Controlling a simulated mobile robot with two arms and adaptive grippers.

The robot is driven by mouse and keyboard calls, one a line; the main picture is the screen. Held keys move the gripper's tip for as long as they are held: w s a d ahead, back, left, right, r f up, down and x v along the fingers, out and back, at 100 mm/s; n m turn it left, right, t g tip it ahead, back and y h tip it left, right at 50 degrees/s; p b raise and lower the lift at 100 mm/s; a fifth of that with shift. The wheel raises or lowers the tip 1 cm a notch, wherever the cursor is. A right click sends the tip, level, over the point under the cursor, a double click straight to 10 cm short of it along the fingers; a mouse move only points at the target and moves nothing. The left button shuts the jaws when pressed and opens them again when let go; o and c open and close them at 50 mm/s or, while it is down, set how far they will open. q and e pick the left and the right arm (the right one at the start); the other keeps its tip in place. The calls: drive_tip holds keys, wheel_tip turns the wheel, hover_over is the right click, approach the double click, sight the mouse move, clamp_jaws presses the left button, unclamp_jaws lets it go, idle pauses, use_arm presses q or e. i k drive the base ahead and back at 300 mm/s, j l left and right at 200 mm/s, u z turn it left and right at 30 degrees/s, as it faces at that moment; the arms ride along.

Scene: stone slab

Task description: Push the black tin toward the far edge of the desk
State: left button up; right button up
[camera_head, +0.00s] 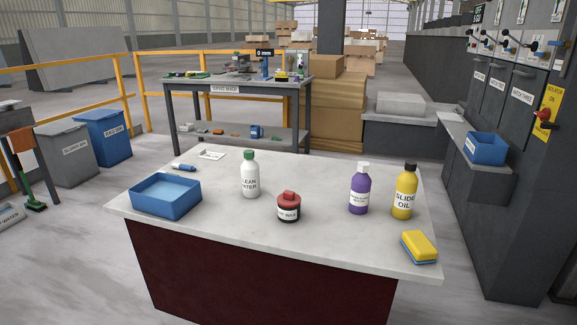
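A small black tin (289,216) with a red top and a white label stands upright near the middle of the light stone desktop (330,246). It stands closer to the desk's front edge than a white bottle with a green cap (250,178), which is behind it to the left. The two look apart. Bare desktop lies behind the tin toward the far edge. Neither of my grippers is in view.
A blue tray (165,196) sits at the desk's left. A purple bottle (359,191) and a yellow bottle (404,194) stand to the right, with a yellow sponge (419,246) at front right. A blue marker (184,167) and white card (211,154) lie at the far left.

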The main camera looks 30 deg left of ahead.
sight(285, 215)
drive_tip(key=i+j, duration=0.2)
drive_tip(key=j, duration=0.2)
drive_tip(key=i+j, duration=0.2)
drive_tip(key=j, duration=0.15)
drive_tip(key=i+j, duration=0.25)
drive_tip(key=j, duration=0.15)
drive_tip(key=i+j+z, duration=0.1)
drive_tip(key=j, duration=0.25)
drive_tip(key=i, duration=0.1)
